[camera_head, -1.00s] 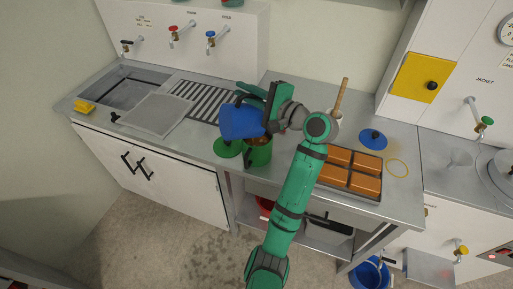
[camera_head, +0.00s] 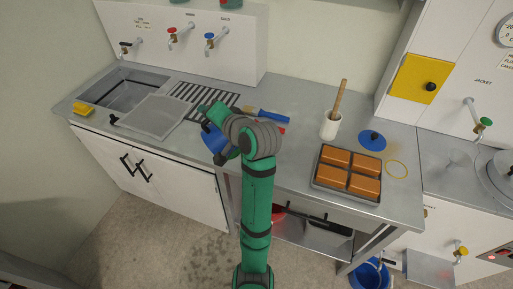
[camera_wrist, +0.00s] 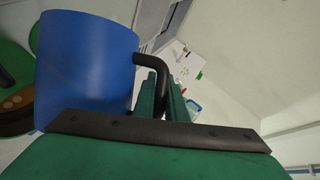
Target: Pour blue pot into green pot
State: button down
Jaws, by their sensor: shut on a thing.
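The blue pot (camera_head: 213,139) is at the left of my forearm in the head view, partly hidden by my arm. In the wrist view the blue pot (camera_wrist: 88,68) fills the upper left, with its black handle (camera_wrist: 158,68) between my gripper's fingers. My gripper (camera_wrist: 165,92) is shut on that handle. The green pot is hidden behind my arm in the head view. At the wrist view's left edge, a green round surface shows beside brown lumps (camera_wrist: 16,101) in a dark round opening. I cannot see inside the blue pot.
A tray of brown blocks (camera_head: 318,184), a white cup (camera_head: 329,127) with a wooden stick and a blue lid (camera_head: 372,140) stand right of my arm. A blue-handled tool (camera_head: 273,117) lies behind it. The sink (camera_head: 125,92) and drain grate are at the left.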

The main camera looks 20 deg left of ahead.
jog(key=shift+s+a+n, duration=0.35)
jog(key=shift+a+n, duration=0.05)
jog(key=shift+s+a+f+n+t+h+b, duration=1.1)
jog(key=shift+s+a+f+n+b, duration=0.45)
jog(key=shift+f, duration=2.45)
jog(key=shift+s+a+f+n+t+h+b, duration=1.15)
jog(key=shift+a+f+n, duration=0.7)
jog(key=shift+f, duration=2.1)
jog(key=r, duration=0.4)
jog(key=shift+s+d+r, duration=0.2)
jog(key=shift+d+r, duration=0.05)
jog(key=shift+r, duration=0.1)
jog(key=shift+s+n, duration=0.1)
jog(key=shift+n, duration=0.2)
